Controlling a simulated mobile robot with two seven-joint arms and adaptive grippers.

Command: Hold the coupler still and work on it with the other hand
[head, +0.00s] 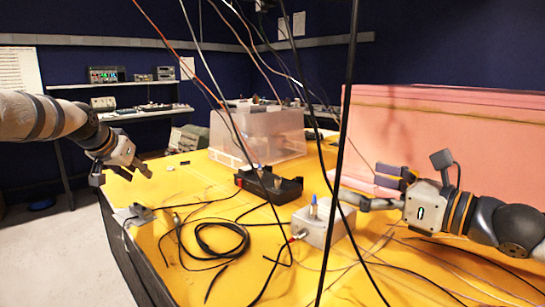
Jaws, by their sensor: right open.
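A grey metal box (323,222) with a blue-topped post and a cable connector on its left side sits on the yellow table; it may be the coupler, but I cannot be sure. My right gripper (362,188) is open, with its fingers pointing left, just right of the box. I see nothing between its fingers, and I cannot tell whether it touches the box. My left gripper (122,177) is over the far left edge of the table, well apart from the box. Its fingers point down and look spread, with nothing between them.
A coiled black cable (212,241) lies left of the box. A black tray (268,186) and a clear plastic bin (258,133) stand behind it. Pink foam (440,145) walls the right. A small grey device (134,215) sits at the left edge. Cables hang in front.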

